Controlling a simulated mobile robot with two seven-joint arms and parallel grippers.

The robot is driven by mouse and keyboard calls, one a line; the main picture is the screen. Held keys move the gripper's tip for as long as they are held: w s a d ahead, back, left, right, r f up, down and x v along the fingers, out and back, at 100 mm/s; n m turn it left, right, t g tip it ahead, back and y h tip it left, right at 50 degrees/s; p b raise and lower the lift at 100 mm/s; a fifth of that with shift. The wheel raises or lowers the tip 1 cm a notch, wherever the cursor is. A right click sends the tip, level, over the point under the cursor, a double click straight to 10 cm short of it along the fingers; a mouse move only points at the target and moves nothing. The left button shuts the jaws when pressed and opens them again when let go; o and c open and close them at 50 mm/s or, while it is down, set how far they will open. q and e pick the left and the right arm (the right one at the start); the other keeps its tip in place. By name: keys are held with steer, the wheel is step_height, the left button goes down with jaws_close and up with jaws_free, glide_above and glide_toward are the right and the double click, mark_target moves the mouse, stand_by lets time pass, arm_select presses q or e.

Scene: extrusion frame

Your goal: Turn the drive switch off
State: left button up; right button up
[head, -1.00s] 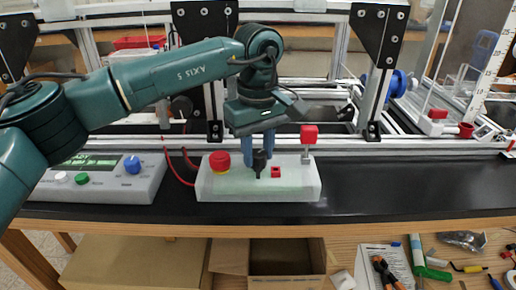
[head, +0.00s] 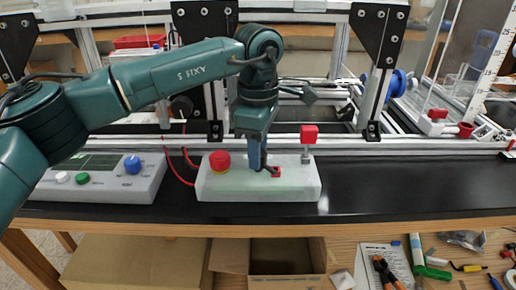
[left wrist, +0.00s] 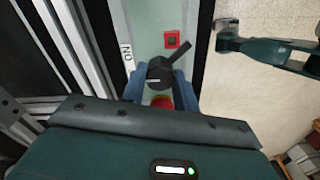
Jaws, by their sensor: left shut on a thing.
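The drive switch is a black rotary knob with a lever on a pale control box (head: 300,185). In the left wrist view the knob (left wrist: 160,72) sits between my blue fingers, and its lever points up and right. In the head view the dark lever (head: 270,169) points right, toward a small red square (head: 277,172). My left gripper (head: 258,164) is shut on the knob from above and hides most of it. An ON label (left wrist: 127,57) lies beside it. A teal arm end (left wrist: 228,37), apparently my right, shows in the left wrist view; its jaws are unclear.
A red mushroom button (head: 219,161) is left of my gripper and a red-topped post (head: 309,134) right of it. A console (head: 110,180) with a blue knob stands at left. The frame rail (head: 400,146) runs behind. The black bench is clear at right.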

arm_select(q)
steer(key=n, duration=0.4)
steer(key=shift+n, duration=1.5)
steer(key=shift+n+b, duration=0.35)
steer(key=shift+n, duration=0.75)
arm_select(e)
steer(key=shift+d+r, duration=0.2)
arm_select(q)
steer(key=o, duration=1)
